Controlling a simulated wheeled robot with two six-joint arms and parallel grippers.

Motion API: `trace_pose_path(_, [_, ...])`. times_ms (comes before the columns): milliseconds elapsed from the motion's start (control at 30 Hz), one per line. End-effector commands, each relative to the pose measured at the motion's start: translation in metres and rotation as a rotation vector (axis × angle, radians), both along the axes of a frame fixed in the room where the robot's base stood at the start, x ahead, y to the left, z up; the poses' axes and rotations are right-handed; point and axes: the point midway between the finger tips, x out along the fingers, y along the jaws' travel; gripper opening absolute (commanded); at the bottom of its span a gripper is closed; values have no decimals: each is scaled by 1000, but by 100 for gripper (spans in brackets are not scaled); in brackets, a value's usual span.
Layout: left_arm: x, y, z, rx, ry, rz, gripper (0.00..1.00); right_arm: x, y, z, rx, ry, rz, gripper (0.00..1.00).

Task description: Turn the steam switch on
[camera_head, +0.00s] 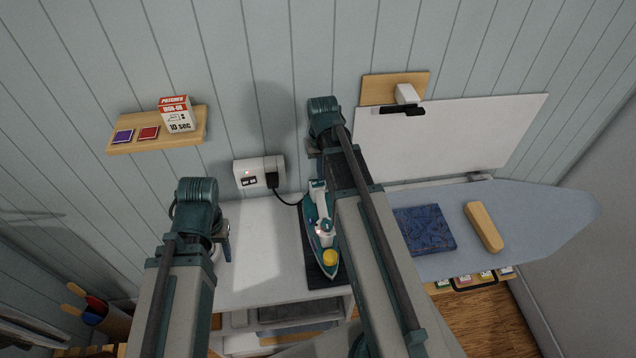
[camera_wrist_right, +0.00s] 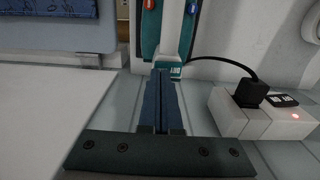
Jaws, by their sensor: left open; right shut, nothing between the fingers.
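The teal and white iron (camera_head: 318,228) lies on a dark mat (camera_head: 312,272) on the white cabinet top, with a yellow knob (camera_head: 329,257) near its tip. In the right wrist view the iron's teal body (camera_wrist_right: 149,45) shows red and blue parts and a white tab marked "DRY" (camera_wrist_right: 176,71). My right gripper (camera_wrist_right: 162,74) is shut and empty, its fingertips seen just beside this tab; I cannot tell whether they touch. In the head view my right arm hides its fingertips. My left gripper (camera_head: 224,240) is open over the cabinet's left side, partly hidden by its arm.
A wall socket (camera_head: 250,174) with a black plug (camera_head: 272,180) and cord stands behind the iron. The ironing board (camera_head: 545,212) at right holds a folded blue cloth (camera_head: 424,229) and a wooden block (camera_head: 484,227). A shelf (camera_head: 190,132) hangs upper left.

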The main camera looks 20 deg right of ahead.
Motion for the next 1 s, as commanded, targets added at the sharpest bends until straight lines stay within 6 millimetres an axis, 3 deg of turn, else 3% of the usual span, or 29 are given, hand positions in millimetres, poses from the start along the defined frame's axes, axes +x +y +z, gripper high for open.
trace_pose_path(1000, [0,0,-14,0,0,-1,50,0,0,-14,0,0,0,0])
